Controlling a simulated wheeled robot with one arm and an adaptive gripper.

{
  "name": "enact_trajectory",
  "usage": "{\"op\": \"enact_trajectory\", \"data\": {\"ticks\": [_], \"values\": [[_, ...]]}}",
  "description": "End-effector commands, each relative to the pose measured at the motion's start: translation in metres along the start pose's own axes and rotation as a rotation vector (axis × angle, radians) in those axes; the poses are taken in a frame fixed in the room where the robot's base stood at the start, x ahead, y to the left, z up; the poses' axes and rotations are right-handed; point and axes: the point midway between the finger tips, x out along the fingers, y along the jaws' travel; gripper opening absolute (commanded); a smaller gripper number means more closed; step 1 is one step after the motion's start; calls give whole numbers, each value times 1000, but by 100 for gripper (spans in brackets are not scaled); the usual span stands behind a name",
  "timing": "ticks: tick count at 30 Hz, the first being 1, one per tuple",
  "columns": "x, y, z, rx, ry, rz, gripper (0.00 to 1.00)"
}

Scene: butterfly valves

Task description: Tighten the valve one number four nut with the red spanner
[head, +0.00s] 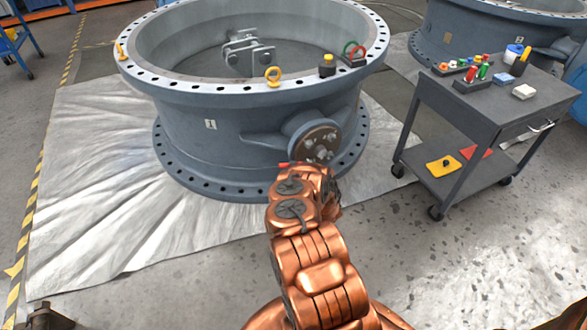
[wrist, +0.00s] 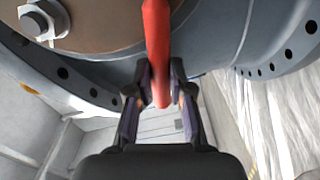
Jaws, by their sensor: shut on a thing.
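Valve one (head: 250,120) is the large grey ring body marked "I". Its side boss carries a round brown plate (head: 328,136) with several nuts; I cannot read which is number four. In the wrist view one hex nut (wrist: 36,22) shows on the brown plate (wrist: 100,22) at the upper left. My gripper (wrist: 160,84) is shut on the red spanner (wrist: 157,40), which runs up out of the top of the picture. The spanner's far end is out of the wrist view. In the head view only a bit of red (head: 284,164) shows beyond my arm, just left of the plate.
A grey trolley (head: 470,120) stands right with small tools on top and a yellow piece (head: 443,166) on its lower shelf. A second valve (head: 490,40) is behind it. A crumpled silver sheet (head: 110,200) lies under valve one. Floor between valve and trolley is clear.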

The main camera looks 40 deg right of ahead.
Motion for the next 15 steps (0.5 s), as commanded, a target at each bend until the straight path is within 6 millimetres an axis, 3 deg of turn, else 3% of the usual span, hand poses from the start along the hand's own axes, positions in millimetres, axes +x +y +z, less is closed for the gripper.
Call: {"op": "enact_trajectory", "data": {"ticks": [3, 4, 7, 15], "values": [[0, 0, 0, 1, 0, 1, 0], [0, 0, 0, 1, 0, 1, 18], [0, 0, 0, 0, 0, 1, 10], [1, 1, 0, -1, 0, 1, 10]]}}
